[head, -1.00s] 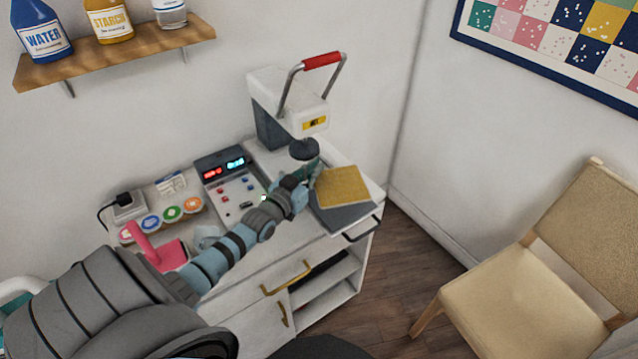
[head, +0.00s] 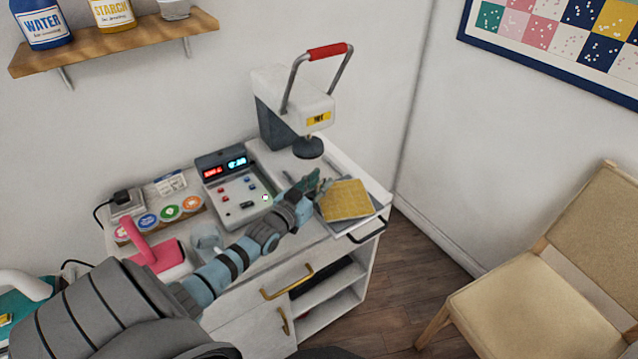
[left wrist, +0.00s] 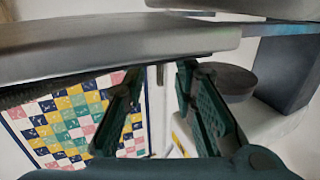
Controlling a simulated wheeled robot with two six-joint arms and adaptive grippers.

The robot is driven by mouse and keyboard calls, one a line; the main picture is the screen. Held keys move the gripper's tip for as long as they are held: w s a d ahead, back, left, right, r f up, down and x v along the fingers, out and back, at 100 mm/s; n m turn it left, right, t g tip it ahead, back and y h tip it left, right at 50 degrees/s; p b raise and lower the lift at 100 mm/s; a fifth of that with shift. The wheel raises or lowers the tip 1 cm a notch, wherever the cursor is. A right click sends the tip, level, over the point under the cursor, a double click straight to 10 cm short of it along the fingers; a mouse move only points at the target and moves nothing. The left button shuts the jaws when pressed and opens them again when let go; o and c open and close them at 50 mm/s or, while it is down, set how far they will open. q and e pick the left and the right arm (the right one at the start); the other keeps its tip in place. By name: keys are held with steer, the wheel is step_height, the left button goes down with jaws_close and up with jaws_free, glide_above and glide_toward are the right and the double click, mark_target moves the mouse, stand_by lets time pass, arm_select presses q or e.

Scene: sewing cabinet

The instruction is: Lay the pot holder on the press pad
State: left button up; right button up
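The pot holder, a flat yellow quilted square (head: 346,201), lies over the grey press pad (head: 352,229) at the right end of the cabinet. The pad shows along its front and right edges. Whether the pot holder rests fully flat is hard to tell. My left gripper (head: 318,183) is at the pot holder's back left corner, just below the round press foot (head: 308,148). In the left wrist view, which looks upside down, the two green fingers (left wrist: 158,100) stand apart with nothing clearly between them. A grey slab edge runs close across the top there. My right gripper is not in view.
The press (head: 300,100) with a red handle stands behind. A control box (head: 236,190), a mug (head: 207,240) and a pink-handled iron (head: 155,255) are to the left. A chair (head: 540,280) stands at the right, with open floor between.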

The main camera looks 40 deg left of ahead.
arm_select(q)
steer(key=shift+r, duration=0.2)
steer(key=s+p, duration=0.4)
steer(key=shift+d+r, duration=0.2)
steer(key=shift+r, duration=0.15)
steer(key=s+p, duration=0.2)
steer(key=s, duration=0.6)
steer(key=shift+d+p, duration=0.35)
steer(key=shift+d, duration=0.1)
steer(key=shift+f, duration=0.1)
